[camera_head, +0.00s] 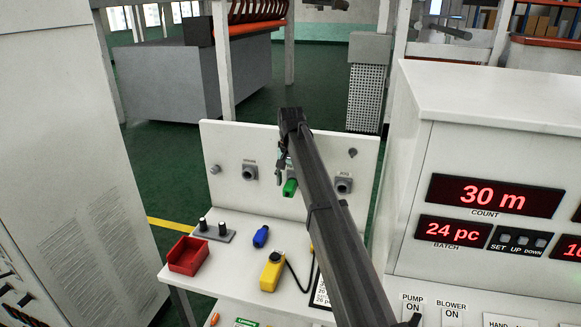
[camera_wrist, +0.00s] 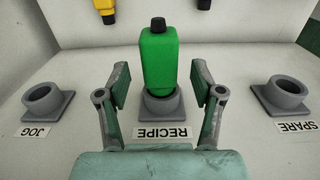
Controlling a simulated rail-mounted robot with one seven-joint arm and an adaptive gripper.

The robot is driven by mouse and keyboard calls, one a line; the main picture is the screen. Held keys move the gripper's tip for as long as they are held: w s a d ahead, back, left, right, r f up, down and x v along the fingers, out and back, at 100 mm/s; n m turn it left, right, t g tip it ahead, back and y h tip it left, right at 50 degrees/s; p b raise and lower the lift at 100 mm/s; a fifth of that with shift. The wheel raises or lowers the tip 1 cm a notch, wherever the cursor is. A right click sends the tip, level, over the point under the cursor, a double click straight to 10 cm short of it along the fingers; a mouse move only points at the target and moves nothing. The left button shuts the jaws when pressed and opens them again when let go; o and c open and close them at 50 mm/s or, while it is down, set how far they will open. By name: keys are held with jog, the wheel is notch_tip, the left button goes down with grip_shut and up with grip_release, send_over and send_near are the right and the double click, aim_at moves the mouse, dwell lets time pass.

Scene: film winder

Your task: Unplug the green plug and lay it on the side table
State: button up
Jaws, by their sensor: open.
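The green plug (camera_wrist: 158,60) sits in the RECIPE socket (camera_wrist: 163,103) in the wrist view, its black tip pointing away from the socket. The green plug (camera_head: 290,187) shows small in the head view, at the upright white panel, partly beside my arm. My gripper (camera_wrist: 160,84) is open, with one finger on each side of the plug and visible gaps between. In the head view my gripper (camera_head: 283,168) is partly hidden by my own arm. The white side table (camera_head: 222,275) lies below the panel.
Empty JOG (camera_wrist: 48,100) and SPARE (camera_wrist: 281,94) sockets flank the plug. A red bin (camera_head: 187,256), blue plug (camera_head: 261,236), yellow plug (camera_head: 271,272) with black cable and two-knob block (camera_head: 214,232) stand on the table. A white display cabinet (camera_head: 480,110) is at right.

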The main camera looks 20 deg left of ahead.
jog(key=shift+f, duration=0.8)
grip_shut()
